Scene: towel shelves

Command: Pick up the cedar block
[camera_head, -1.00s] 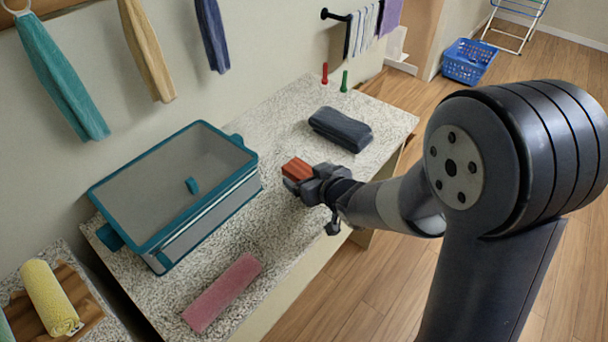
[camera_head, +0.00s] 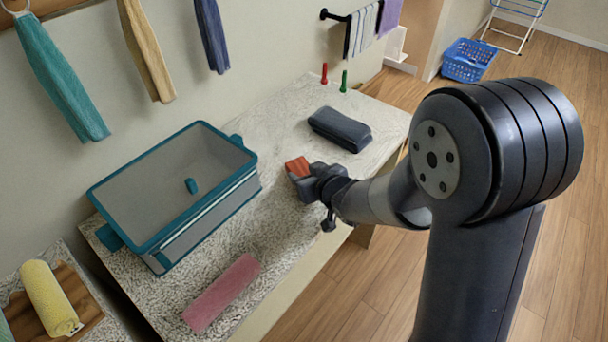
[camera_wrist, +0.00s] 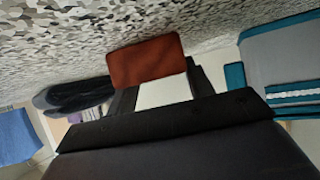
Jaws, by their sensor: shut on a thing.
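The cedar block (camera_head: 298,167) is a reddish-brown block at the end of my gripper (camera_head: 305,180), over the right part of the speckled counter. In the wrist view the cedar block (camera_wrist: 146,61) sticks out beyond the gripper (camera_wrist: 160,90), with a pale pad in front of its lower part. My gripper is shut on the block. The block looks tilted in the head view. How far it is above the counter is hard to tell.
A teal-edged grey bin (camera_head: 150,240) stands left of the gripper. A dark folded towel (camera_head: 340,129) lies behind it and a pink folded cloth (camera_head: 222,292) in front. Red and green pegs (camera_head: 343,82) stand at the back. The speckled counter (camera_head: 272,235) between bin and cloth is clear.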

